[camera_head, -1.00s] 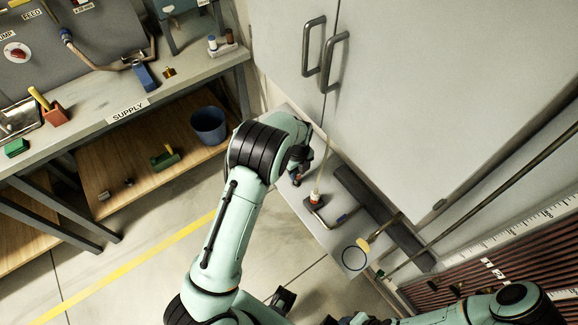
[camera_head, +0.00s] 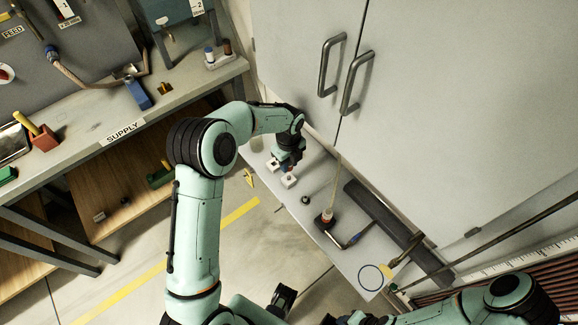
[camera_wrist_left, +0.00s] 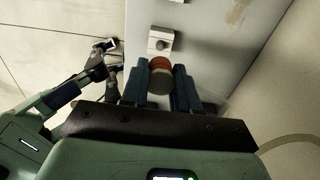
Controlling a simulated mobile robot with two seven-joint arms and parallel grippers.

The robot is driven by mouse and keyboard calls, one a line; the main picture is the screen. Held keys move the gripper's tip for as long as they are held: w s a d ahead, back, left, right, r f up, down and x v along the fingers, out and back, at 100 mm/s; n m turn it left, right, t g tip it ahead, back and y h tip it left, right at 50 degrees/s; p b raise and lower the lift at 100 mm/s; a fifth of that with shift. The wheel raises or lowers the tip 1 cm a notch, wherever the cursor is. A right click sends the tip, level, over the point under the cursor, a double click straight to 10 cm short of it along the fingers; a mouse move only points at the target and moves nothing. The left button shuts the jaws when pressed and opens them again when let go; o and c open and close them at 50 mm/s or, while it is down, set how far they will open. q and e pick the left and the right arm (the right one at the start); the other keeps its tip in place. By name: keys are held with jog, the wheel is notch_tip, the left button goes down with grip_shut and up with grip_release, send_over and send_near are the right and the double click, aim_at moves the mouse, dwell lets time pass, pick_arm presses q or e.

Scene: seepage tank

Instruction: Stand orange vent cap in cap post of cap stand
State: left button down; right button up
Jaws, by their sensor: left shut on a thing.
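The orange vent cap (camera_wrist_left: 160,70) is between the two blue fingers of my left gripper (camera_wrist_left: 160,92) in the left wrist view, with its orange-red band and a grey round end showing. My left gripper (camera_head: 290,166) is shut on it, low over the grey shelf by the cabinet in the head view. A small white block with a round grey feature (camera_wrist_left: 160,42), seemingly the cap stand, lies just beyond the cap in the left wrist view. Small white blocks (camera_head: 289,181) also show beside the gripper in the head view. My right gripper's jaws are unclear at the lower edge.
The cabinet doors (camera_head: 440,130) rise close behind. The supply bench (camera_head: 190,90) stands at left.

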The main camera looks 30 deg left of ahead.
aim_at(289, 177)
pick_arm(q)
jog(key=shift+r, duration=0.1)
dwell(0.3)
jog(key=shift+r, duration=0.1)
jog(key=shift+f+b, duration=1.15)
jog(key=shift+f, duration=1.45)
jog(key=shift+f, duration=0.6)
dwell(0.3)
